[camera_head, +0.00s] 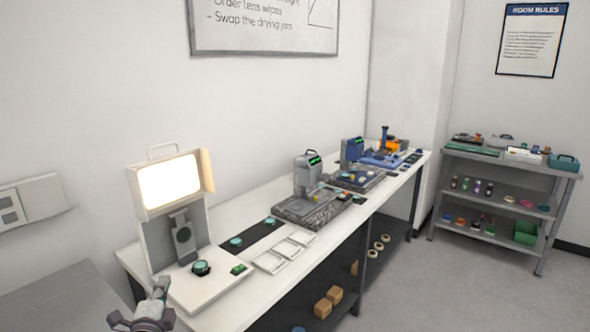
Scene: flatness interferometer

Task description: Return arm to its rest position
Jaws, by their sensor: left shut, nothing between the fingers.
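My left gripper (157,288) shows at the bottom left edge of the head view. It is shut and empty, and its lower part is cut off by the frame. It appears in front of the near left corner of the long white bench (217,308). The interferometer station with a lit white screen (168,184) stands behind it on the bench. I cannot tell whether the gripper touches anything. My right gripper is out of view.
White trays (270,262) and a dark mat (262,232) lie on the bench. Grey instruments (308,174) stand farther along. A grey surface (60,300) fills the lower left. A stocked shelf cart (560,178) stands at the right. The floor between is clear.

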